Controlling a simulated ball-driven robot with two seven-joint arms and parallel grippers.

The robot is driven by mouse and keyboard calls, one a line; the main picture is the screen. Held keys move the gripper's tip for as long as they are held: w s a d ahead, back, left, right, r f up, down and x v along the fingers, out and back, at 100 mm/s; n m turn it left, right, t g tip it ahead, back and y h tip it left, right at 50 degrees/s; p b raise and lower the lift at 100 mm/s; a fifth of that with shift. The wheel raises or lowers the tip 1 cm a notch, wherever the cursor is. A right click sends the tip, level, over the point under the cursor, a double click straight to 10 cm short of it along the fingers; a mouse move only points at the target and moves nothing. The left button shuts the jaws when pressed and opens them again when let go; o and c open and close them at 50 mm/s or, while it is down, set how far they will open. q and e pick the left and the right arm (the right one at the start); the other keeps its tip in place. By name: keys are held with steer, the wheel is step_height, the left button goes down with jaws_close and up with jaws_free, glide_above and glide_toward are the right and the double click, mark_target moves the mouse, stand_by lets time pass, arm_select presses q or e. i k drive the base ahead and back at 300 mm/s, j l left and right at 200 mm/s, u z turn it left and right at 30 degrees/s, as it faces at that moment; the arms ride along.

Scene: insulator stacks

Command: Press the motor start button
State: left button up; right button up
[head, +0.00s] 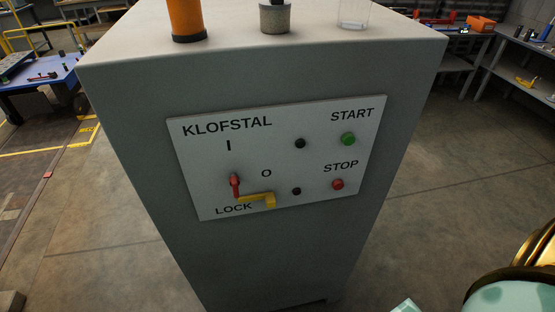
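The green start button (348,139) is at the upper right of a white panel (277,160) on the front of a grey cabinet (262,70), under the word START. The red stop button (338,184) is below it. A red switch handle (235,186) on the panel's left points up towards the mark I. A yellow lock piece (262,199) lies beside its lower end. Neither gripper is in view. Only teal and gold parts of my own body show at the lower right, apart from the panel.
An orange cylinder (187,20), a grey speckled cup (275,17) and a clear glass (354,14) stand on the cabinet top. A blue table (45,80) is at the left and a workbench (525,70) at the right. The floor beside the cabinet is clear.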

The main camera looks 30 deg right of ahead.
mark_target(348, 139)
steer(key=l+z, duration=0.2)
steer(key=z, duration=0.15)
steer(key=l+z, duration=0.2)
steer(key=z, duration=0.15)
steer(key=l+z, duration=0.2)
steer(key=z, duration=0.15)
